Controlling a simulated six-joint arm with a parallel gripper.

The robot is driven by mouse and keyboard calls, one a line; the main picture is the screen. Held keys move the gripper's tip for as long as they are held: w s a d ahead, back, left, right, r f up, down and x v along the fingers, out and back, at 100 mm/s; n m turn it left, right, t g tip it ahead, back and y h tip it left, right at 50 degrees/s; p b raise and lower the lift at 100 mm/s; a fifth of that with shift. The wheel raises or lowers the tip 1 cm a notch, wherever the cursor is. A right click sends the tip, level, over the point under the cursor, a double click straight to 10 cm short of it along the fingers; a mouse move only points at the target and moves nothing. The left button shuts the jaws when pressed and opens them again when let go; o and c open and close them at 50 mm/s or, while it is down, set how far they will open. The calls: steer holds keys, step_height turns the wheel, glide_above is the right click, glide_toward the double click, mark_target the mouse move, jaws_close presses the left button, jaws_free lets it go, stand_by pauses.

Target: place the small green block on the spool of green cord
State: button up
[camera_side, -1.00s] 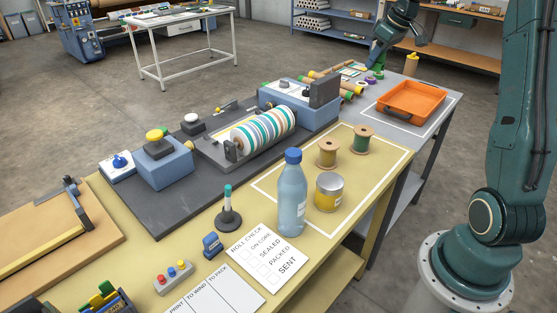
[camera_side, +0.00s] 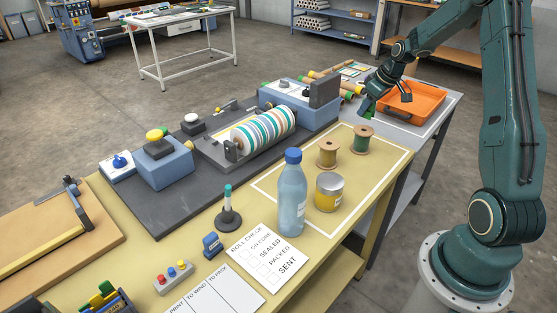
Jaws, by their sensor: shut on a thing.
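The spool of green cord (camera_side: 362,141) stands upright on the yellow table, inside the white outline, with green cord around its core. My gripper (camera_side: 370,98) is above and behind it in the picture, near the far end of the table. It is shut on the small green block (camera_side: 366,107), which shows at its lower end, apart from the spool. The fingertips are small and dark here, and the block's exact shape is hard to make out.
A spool of tan cord (camera_side: 328,154) stands just left of the green one. A tin can (camera_side: 329,193) and a blue-capped bottle (camera_side: 292,195) stand in front. An orange tray (camera_side: 425,104) is at the right, and a striped roller (camera_side: 264,130) at the left.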

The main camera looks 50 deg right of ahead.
mark_target(358, 128)
steer(key=shift+f, duration=0.25)
steer(key=shift+f, duration=2.05)
steer(key=shift+f, duration=0.15)
steer(key=o, duration=1)
steer(key=shift+c, duration=0.2)
steer(key=v, duration=1.2)
